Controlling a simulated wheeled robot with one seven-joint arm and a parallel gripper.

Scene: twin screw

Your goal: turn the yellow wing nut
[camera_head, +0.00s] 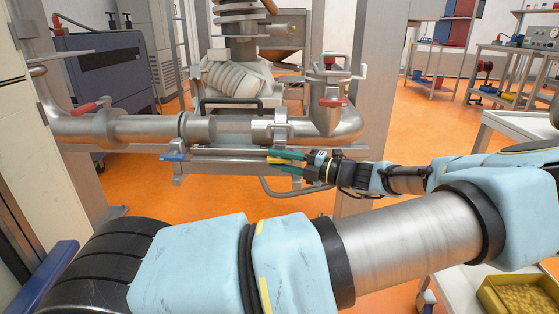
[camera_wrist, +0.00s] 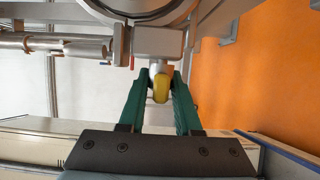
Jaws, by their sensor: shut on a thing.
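The yellow wing nut (camera_wrist: 161,87) sits on a grey metal clamp in the wrist view, between the two green fingers of my gripper (camera_wrist: 160,80). The fingers are closed on it from both sides. In the head view, my gripper (camera_head: 272,160) reaches left to the pipe clamp, and a small bit of the yellow wing nut (camera_head: 274,160) shows between the green fingers. Most of the nut is hidden there.
A large metal pipe (camera_head: 345,125) with red-handled valves (camera_head: 333,102) runs just above my gripper. Frame posts stand on both sides. A yellow bin (camera_head: 520,294) is at the lower right.

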